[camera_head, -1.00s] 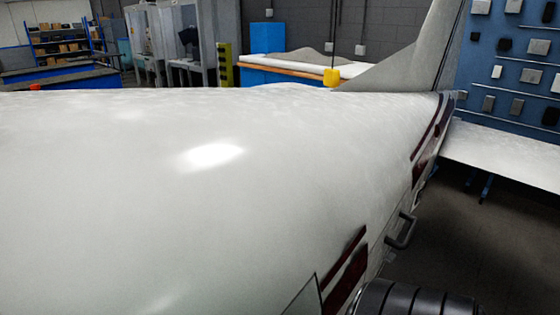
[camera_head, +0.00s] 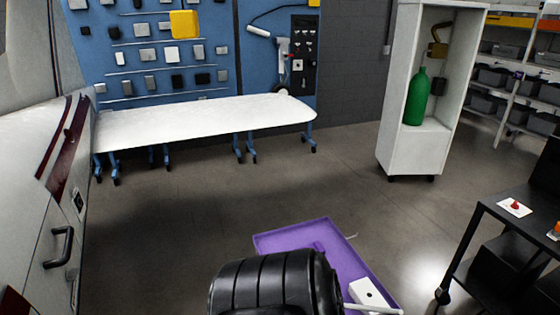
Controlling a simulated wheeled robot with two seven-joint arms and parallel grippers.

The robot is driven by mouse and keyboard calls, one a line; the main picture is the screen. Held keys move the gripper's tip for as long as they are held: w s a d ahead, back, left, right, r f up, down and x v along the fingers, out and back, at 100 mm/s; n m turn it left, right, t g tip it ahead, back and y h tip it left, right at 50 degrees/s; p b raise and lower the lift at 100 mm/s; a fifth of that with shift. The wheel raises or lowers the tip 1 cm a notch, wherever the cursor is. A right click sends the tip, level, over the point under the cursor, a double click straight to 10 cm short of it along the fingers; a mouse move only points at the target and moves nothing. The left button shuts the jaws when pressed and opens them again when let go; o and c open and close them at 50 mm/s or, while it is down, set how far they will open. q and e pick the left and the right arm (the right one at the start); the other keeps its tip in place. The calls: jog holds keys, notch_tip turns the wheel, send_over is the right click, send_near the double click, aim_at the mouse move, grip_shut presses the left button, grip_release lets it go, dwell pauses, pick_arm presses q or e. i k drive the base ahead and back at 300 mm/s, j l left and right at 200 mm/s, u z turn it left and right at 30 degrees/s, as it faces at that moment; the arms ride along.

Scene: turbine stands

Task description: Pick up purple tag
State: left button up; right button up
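A purple tray (camera_head: 275,241) shows at the bottom centre of the head view, partly hidden by a black ribbed part in front of it. A small purple piece (camera_head: 319,248) lies near its far side; I cannot tell whether it is the tag. A white block with a dark round spot (camera_head: 368,294) sits at the tray's near right. Neither of my grippers is in view.
The white aircraft body with a dark handle (camera_head: 60,247) stands at the left. A white wing-like panel (camera_head: 205,118) rests on blue stands. A white cabinet (camera_head: 405,150) holds a green bottle (camera_head: 417,98). A black cart (camera_head: 485,240) is at the right. The middle floor is clear.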

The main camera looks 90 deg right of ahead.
aim_at(316, 245)
jog(key=k+z, duration=0.1)
jog(key=z, duration=0.85)
jog(key=k+l+z, duration=0.1)
jog(key=z, duration=0.4)
jog(key=l+z, duration=0.1)
jog(key=z, duration=0.4)
jog(key=k+l+z, duration=0.1)
jog(key=z, duration=0.4)
jog(key=l+z, duration=0.15)
jog(key=z, duration=0.3)
jog(key=l+z, duration=0.4)
jog(key=i+l+z, duration=0.15)
jog(key=l+z, duration=0.15)
jog(key=z, duration=0.15)
jog(key=i+l+z, duration=0.15)
jog(key=l+z, duration=0.25)
jog(key=i+l+z, duration=0.1)
jog(key=i, duration=0.25)
jog(key=i+l, duration=0.25)
jog(key=i+u, duration=0.25)
jog(key=u, duration=0.2)
jog(key=i+u, duration=0.2)
jog(key=u, duration=0.25)
jog(key=i+l+u, duration=0.2)
jog(key=u, duration=0.25)
